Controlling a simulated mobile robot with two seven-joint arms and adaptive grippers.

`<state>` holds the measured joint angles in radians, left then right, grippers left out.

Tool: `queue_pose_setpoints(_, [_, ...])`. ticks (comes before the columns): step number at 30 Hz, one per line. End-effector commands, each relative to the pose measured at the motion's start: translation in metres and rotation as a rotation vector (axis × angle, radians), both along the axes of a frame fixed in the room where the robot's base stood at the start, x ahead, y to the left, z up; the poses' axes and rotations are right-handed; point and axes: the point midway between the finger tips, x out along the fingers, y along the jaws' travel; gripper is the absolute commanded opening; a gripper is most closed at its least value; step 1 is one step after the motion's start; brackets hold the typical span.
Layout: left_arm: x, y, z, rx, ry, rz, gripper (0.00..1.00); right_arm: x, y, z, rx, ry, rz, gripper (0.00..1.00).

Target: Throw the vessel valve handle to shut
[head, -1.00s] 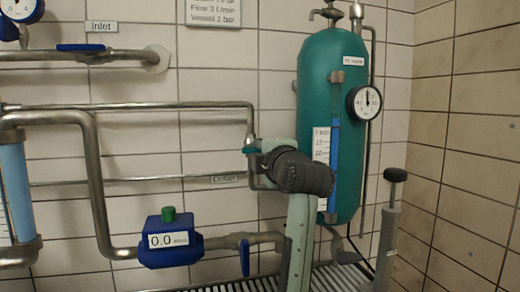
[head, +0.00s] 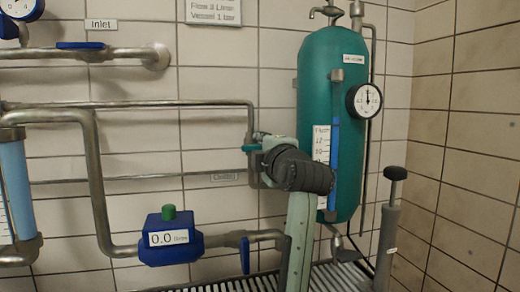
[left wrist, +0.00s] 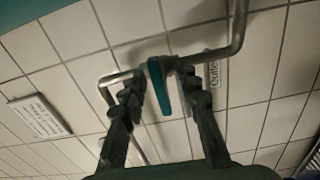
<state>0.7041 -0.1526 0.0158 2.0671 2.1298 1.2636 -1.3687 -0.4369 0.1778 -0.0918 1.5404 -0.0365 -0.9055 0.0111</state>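The vessel valve handle (head: 251,149) is a small teal lever on the thin pipe left of the green vessel (head: 317,85). In the head view my left gripper (head: 263,142) is right at this valve, partly hidden by its own dark wrist. In the left wrist view the teal handle (left wrist: 160,100) points down the picture between the two dark fingers of my left gripper (left wrist: 161,80). The fingers are apart, one on each side, with a gap to the handle. Whether a finger touches it is not clear. My right gripper is not in view.
A blue flow meter (head: 169,240) reading 0.0 and a blue valve lever (head: 245,255) are below left. A blue inlet handle (head: 81,45) is upper left. A grey pump with a black knob (head: 395,174) stands right. A pressure gauge (head: 364,100) is on the vessel's right.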

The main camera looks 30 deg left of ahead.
Motion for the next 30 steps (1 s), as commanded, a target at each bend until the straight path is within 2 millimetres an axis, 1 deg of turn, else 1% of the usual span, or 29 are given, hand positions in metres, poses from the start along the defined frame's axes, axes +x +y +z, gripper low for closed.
queue_pose_setpoints(4, [-0.002, -0.003, 0.0, 0.0, -0.001, -0.001, 0.31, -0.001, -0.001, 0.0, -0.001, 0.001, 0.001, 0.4])
queue_pose_setpoints(7, [-0.009, -0.012, 0.0, -0.001, -0.001, -0.002, 0.31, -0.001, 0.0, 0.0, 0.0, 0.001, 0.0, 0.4])
queue_pose_setpoints(11, [-0.025, -0.032, 0.0, -0.001, -0.001, -0.005, 0.31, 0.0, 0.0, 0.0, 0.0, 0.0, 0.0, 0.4])
queue_pose_setpoints(15, [-0.046, -0.055, 0.0, -0.002, -0.001, -0.004, 0.31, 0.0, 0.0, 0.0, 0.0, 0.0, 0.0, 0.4])
queue_pose_setpoints(21, [-0.068, -0.081, 0.0, -0.002, 0.001, -0.003, 0.31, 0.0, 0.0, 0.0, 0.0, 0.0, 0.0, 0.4])
queue_pose_setpoints(25, [-0.076, -0.089, 0.0, 0.0, 0.0, -0.001, 0.31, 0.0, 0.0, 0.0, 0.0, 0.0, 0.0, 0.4])
queue_pose_setpoints(30, [-0.078, -0.092, 0.0, 0.0, 0.0, 0.0, 0.31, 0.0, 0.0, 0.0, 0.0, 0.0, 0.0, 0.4])
